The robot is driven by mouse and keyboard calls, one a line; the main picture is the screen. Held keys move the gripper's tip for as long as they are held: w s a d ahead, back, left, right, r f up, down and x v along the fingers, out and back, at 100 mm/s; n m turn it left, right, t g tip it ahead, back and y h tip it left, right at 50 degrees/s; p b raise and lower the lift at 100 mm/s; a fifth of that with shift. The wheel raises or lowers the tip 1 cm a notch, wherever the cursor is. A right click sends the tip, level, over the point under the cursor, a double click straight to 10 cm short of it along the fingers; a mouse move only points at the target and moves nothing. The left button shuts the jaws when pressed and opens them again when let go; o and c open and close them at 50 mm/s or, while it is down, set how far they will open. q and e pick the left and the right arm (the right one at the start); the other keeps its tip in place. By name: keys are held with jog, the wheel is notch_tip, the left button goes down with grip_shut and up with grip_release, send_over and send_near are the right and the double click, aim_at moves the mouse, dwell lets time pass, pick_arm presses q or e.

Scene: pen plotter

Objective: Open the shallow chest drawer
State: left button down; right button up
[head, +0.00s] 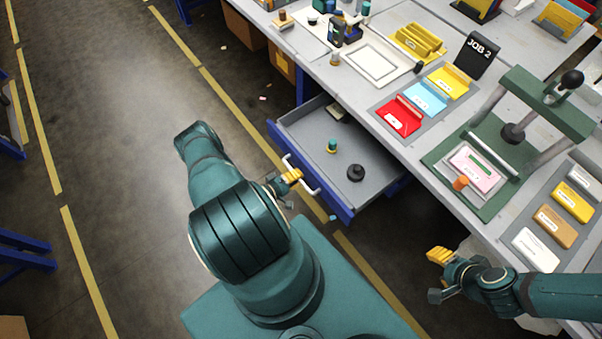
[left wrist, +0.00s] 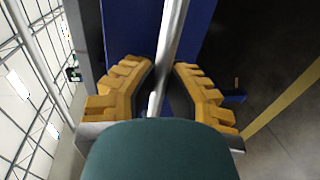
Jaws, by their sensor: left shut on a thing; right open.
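The shallow chest drawer (head: 316,172) is pulled out from under the workbench, with a grey inside and a blue front. In the head view it holds a small green and yellow item (head: 332,146), a black round knob-like item (head: 356,172) and a pale item at the back. My left gripper (head: 292,177) is shut on the drawer's silver bar handle (head: 312,189). In the left wrist view the handle (left wrist: 172,45) passes between the yellow fingers (left wrist: 165,90). My right gripper (head: 438,257) is open and empty, right of the drawer near the bench's front edge.
The workbench (head: 358,100) bears a white tray (head: 371,63), red, blue and yellow card holders (head: 424,96), a JOB 2 sign (head: 475,55) and a green press (head: 545,105). Cardboard boxes (head: 246,25) stand under the bench. The floor left of the drawer is mostly clear.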

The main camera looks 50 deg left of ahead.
pick_arm(q)
jog(key=c, duration=1)
grip_release()
jog(key=v, duration=1.2)
